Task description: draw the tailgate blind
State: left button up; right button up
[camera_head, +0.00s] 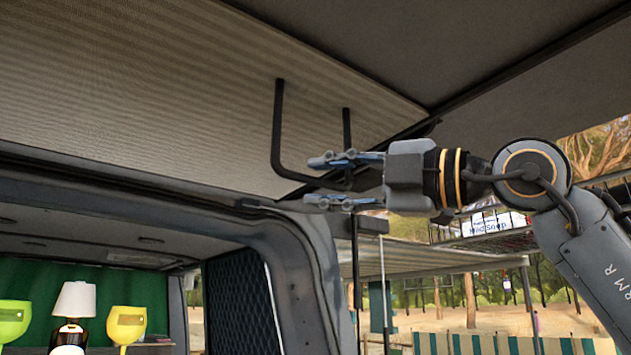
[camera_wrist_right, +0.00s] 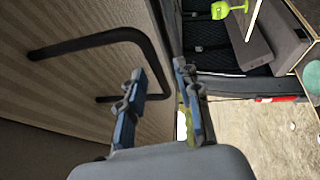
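The tailgate blind (camera_head: 150,95) is a beige, finely ribbed panel overhead, under the raised tailgate. It also shows in the right wrist view (camera_wrist_right: 75,80). A black U-shaped handle (camera_head: 278,125) hangs from it; in the right wrist view the handle (camera_wrist_right: 85,43) reaches out from the panel. My right gripper (camera_head: 322,181) comes in from the right with its blue fingers apart. In the right wrist view, the handle's cross bar appears between the open fingers (camera_wrist_right: 160,82); I cannot tell whether they touch it. My left gripper is not in view.
The van's rear pillar (camera_head: 300,265) stands below the gripper. Inside the van are a white lamp (camera_head: 75,300) and yellow-green goblet-shaped things (camera_head: 126,323). A shelf with goods and a sign (camera_head: 490,225) stands behind my right arm.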

jog(key=v, duration=1)
jog(key=shift+d, duration=0.1)
